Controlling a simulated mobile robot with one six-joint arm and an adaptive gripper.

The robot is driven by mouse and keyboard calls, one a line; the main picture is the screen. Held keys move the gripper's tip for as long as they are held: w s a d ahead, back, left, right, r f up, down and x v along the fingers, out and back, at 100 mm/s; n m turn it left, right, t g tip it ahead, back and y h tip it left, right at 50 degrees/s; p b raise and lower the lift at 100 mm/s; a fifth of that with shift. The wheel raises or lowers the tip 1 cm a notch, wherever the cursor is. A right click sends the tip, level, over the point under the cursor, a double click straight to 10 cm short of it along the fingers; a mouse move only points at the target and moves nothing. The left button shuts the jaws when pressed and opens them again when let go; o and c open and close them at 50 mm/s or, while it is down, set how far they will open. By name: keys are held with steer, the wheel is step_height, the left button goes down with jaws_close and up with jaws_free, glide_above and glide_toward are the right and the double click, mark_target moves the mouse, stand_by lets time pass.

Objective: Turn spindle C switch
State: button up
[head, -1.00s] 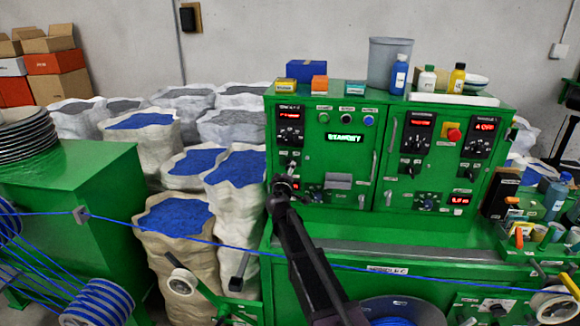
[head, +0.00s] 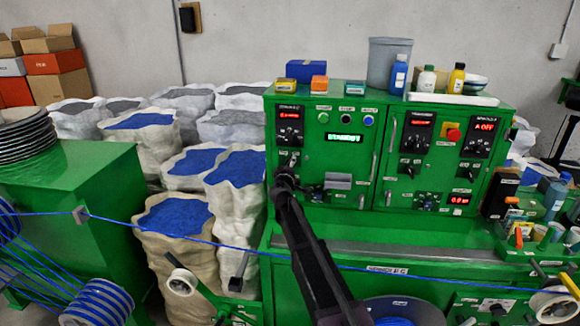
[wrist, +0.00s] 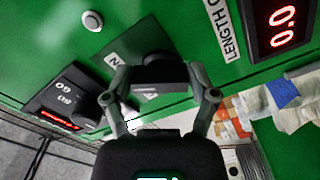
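The green control cabinet (head: 345,165) has a left column with a dial panel and a dark rotary switch below it. In the wrist view a black knob (wrist: 158,75), on a plate beside a "LENGTH C" label, stands between the fingers of my gripper (wrist: 158,82). The fingers are open, one on each side of the knob; I cannot tell whether they touch it. The knob's own name label is not readable. In the head view my gripper (head: 286,176) is at the cabinet's left column and hides part of it.
The red display (wrist: 283,25) beside the label reads 0.0. Another dial panel (wrist: 65,100) is at the left of the wrist view. A blue cable (head: 200,240) runs across in front of the machine. Bags of blue pellets (head: 175,215) stand left of the cabinet.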

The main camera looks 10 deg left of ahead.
steer(key=c, duration=0.4)
steer(key=shift+n, duration=0.5)
steer(key=n, duration=0.5)
steer(key=shift+r+n, duration=0.1)
steer(key=shift+n, duration=0.2)
steer(key=n, duration=0.5)
steer(key=shift+n, duration=0.3)
steer(key=o, duration=1.1)
steer(key=shift+w, duration=0.1)
